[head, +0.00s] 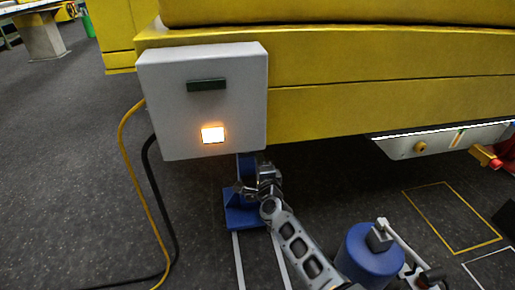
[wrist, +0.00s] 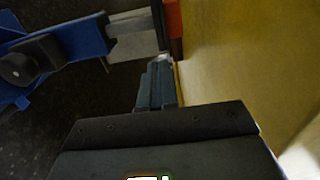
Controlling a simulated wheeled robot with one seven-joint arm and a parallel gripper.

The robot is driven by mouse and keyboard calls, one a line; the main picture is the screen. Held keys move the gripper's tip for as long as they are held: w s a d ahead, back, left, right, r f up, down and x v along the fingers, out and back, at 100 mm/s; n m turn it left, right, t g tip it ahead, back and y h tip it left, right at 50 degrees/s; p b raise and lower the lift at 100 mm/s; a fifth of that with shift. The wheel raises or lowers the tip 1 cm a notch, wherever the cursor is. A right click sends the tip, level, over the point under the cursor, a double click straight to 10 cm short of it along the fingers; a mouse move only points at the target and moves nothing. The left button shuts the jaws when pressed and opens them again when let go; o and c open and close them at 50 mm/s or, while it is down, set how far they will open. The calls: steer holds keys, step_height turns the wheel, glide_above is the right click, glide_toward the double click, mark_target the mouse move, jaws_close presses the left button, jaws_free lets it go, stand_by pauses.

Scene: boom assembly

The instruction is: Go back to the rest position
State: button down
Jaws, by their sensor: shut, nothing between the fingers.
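My gripper (wrist: 160,64) shows in the wrist view with its fingers together and nothing between them. Its fingertips are close to the yellow surface (wrist: 235,60) and just below an orange-red piece (wrist: 174,28); I cannot tell whether they touch. In the head view my arm reaches from the bottom edge up to a blue stand (head: 240,215) below the grey box (head: 203,105). The fingertips are hard to make out there.
The grey box has a lit orange panel (head: 212,135) and hangs on the yellow boom (head: 380,105). Yellow and black cables run down its left side. A blue part with a black knob (wrist: 22,66) is left of the fingers. A blue cylinder (head: 370,258) is right of my arm.

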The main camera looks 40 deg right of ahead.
steer(key=shift+v, duration=0.8)
steer(key=s+a+n+y, duration=0.2)
steer(key=s+a+n, duration=0.3)
steer(key=s, duration=0.5)
steer(key=s+a+r+n+t+y, duration=0.1)
steer(key=s+a+n+y, duration=0.1)
steer(key=s+a+n, duration=0.55)
steer(key=s+a+n+y, duration=0.2)
steer(key=s+a+n, duration=0.15)
steer(key=s, duration=0.75)
steer(key=s+a+r+n+y, duration=0.3)
steer(key=s+a+r+n, duration=0.3)
steer(key=s, duration=0.4)
steer(key=s+a+r+n+g+y, duration=0.1)
steer(key=s+a+r+n, duration=0.2)
steer(key=s+r, duration=0.4)
step_height(320, 180, up, 26)
steer(key=w+p, duration=0.1)
steer(key=p, duration=2.4)
steer(key=shift+w, duration=0.15)
steer(key=shift+f, duration=0.1)
